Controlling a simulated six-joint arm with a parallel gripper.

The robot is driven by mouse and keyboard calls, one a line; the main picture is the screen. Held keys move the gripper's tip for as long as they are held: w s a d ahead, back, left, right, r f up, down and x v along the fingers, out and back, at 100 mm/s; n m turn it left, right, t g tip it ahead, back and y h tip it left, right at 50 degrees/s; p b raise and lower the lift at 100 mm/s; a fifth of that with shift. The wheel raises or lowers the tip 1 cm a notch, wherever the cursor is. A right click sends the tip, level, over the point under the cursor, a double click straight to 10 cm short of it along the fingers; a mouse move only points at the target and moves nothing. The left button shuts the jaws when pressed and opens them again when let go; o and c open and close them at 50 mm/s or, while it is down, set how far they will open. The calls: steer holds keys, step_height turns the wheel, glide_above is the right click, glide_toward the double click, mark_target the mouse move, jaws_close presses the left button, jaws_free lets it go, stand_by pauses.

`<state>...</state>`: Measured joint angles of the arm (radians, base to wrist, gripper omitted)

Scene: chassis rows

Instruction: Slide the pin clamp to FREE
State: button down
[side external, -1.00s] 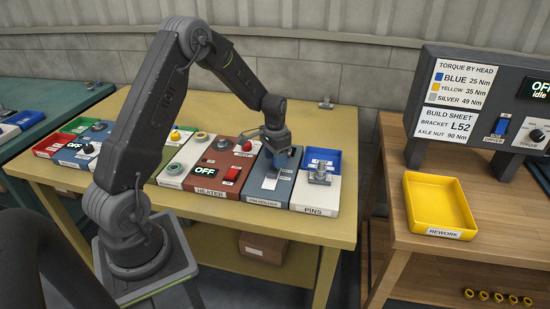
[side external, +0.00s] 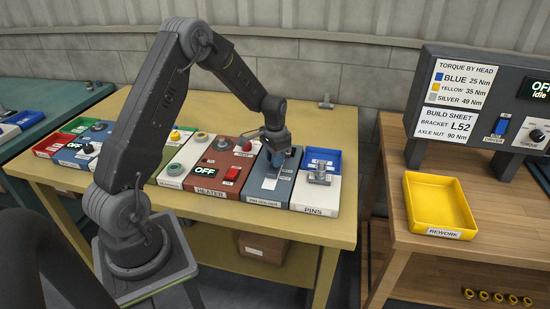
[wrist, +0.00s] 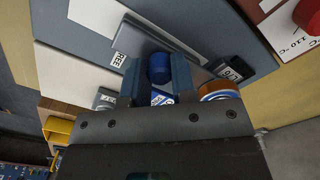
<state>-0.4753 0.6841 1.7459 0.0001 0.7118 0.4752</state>
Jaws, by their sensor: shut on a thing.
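The pin holder panel (side external: 253,188) is blue-grey with a pale plate on it. It stands between the red heater panel and the white pins panel. In the wrist view a blue knob (wrist: 159,68), apparently the clamp's slider, sits between my fingers, beside a grey bar. A FREE label (wrist: 117,58) is left of the knob, and another label (wrist: 231,69), only partly readable, is right of it. The knob lies between the two labels. My gripper (side external: 281,158) is low over the far part of the panel; it is shut on the knob in the wrist view (wrist: 159,78).
A blue tray (side external: 334,155) and a metal part (side external: 320,171) are on the pins panel, right of my gripper. The heater panel (side external: 207,182) with its red switch is close on the left. A yellow rework tray (side external: 411,205) stands on the right bench. The far yellow tabletop is mostly clear.

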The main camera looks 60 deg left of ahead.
mark_target(272, 172)
steer(key=shift+s+d, duration=1.2)
steer(key=shift+d, duration=0.05)
steer(key=c, duration=0.9)
jaws_free()
steer(key=shift+c, duration=0.2)
steer(key=shift+r, duration=0.1)
step_height(272, 172, up, 14)
